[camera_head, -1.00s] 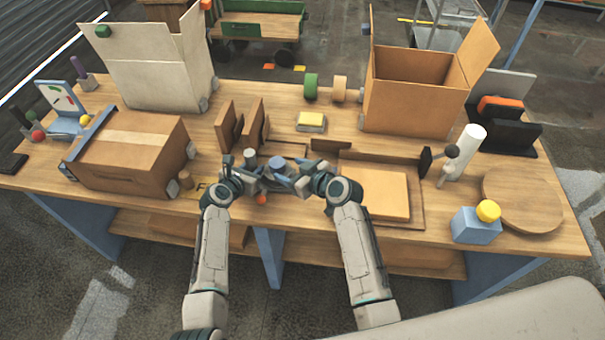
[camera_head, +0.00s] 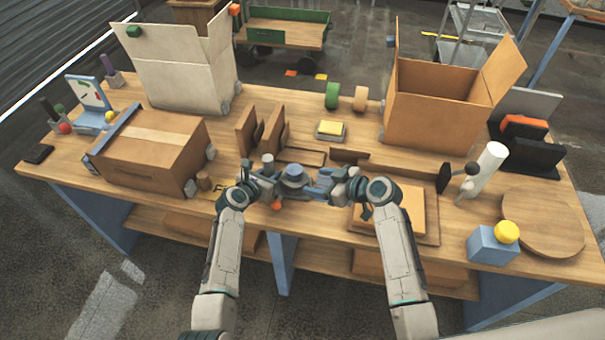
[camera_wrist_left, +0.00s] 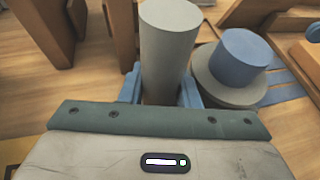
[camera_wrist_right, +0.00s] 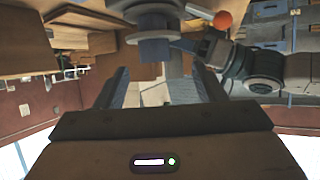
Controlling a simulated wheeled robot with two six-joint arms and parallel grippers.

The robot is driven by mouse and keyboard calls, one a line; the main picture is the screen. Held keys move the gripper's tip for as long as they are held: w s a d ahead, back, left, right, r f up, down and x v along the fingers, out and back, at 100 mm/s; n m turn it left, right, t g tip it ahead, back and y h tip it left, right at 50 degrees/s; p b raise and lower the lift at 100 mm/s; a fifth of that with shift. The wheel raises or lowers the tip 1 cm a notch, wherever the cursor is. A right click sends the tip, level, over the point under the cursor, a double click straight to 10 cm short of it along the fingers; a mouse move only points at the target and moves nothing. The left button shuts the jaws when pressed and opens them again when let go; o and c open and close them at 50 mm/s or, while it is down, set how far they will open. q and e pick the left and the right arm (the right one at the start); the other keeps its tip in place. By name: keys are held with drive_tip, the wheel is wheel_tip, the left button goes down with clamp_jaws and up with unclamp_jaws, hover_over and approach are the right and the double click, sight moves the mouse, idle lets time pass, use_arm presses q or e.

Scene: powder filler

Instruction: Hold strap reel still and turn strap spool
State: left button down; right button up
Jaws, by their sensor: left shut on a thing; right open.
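The strap spool (camera_head: 294,171) is a blue cylinder on a wider grey disc at the bench's front middle. It also shows in the left wrist view (camera_wrist_left: 242,58). The strap reel's upright grey post (camera_head: 267,160) stands just left of it. My left gripper (camera_head: 267,176) is shut on this post, with blue fingers on both sides of it in the left wrist view (camera_wrist_left: 163,90). My right gripper (camera_head: 322,184) is open beside the spool's right side. In the right wrist view, the blue spool (camera_wrist_right: 155,48) lies beyond the parted fingers. The reel's lower part is largely hidden.
A small orange ball (camera_head: 277,206) sits in front of the spool. Upright brown panels (camera_head: 246,130) stand behind left, and a closed carton (camera_head: 150,150) lies farther left. A flat brown block (camera_head: 402,212) is under my right arm.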

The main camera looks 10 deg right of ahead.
sight(296, 169)
drive_tip(key=w+d+r+n+g+y, duration=0.1)
drive_tip(key=w+d+n+g+y, duration=0.2)
drive_tip(key=d+n+g, duration=0.1)
drive_tip(key=x, duration=1.1)
drive_tip(key=shift+w+a, duration=0.2)
drive_tip(key=shift+a, duration=0.15)
drive_tip(key=c, duration=1)
